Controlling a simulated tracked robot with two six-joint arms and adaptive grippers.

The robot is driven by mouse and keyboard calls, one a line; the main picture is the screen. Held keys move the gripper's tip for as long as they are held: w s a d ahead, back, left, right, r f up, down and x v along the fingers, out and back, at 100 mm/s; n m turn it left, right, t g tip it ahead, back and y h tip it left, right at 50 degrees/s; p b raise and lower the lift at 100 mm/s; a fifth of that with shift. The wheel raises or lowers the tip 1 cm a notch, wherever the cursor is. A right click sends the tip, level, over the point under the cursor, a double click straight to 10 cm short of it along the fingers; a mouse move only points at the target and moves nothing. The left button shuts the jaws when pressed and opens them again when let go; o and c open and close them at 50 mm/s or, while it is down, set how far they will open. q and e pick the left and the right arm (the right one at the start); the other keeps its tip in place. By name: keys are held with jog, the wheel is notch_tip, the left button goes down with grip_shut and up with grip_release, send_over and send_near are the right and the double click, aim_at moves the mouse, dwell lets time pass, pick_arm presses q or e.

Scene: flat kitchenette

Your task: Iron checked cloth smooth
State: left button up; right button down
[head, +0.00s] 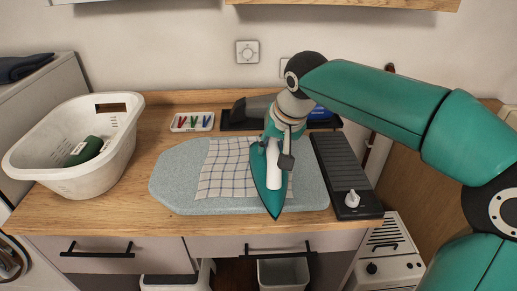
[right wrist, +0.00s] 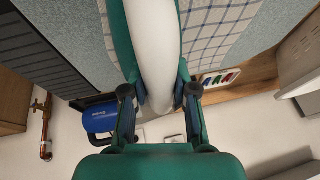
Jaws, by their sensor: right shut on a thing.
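The checked cloth (head: 223,172), white with dark lines, lies on the light blue-grey ironing board (head: 172,181) on the wooden counter. My right gripper (head: 283,150) is shut on the white handle of the green iron (head: 268,196). The iron is over the right part of the cloth, its tip pointing toward the counter's front edge. I cannot tell whether its sole touches the cloth. In the right wrist view the gripper fingers (right wrist: 158,100) close around the white handle (right wrist: 155,50), with the cloth (right wrist: 208,25) beside it. The iron hides part of the cloth. My left gripper does not show.
A white laundry basket (head: 120,150) with a dark green thing inside stands at the left. A tray with coloured pegs (head: 192,122) is behind the board. A dark ribbed strip (head: 340,165) with a small white object (head: 352,199) lies at the right.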

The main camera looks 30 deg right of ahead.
jog(key=shift+s+d+r+p, duration=0.15)
jog(key=shift+r+p, duration=0.2)
jog(key=shift+r, duration=0.2)
jog(key=shift+d+r+p, duration=0.15)
jog(key=shift+r+p, duration=0.2)
jog(key=shift+r, duration=0.2)
jog(key=shift+a+r+p, duration=0.2)
jog(key=shift+r+p, duration=0.25)
jog(key=shift+p, duration=0.05)
jog(key=shift+r+p, duration=2.1)
jog(key=shift+r, duration=0.35)
jog(key=shift+a, duration=0.1)
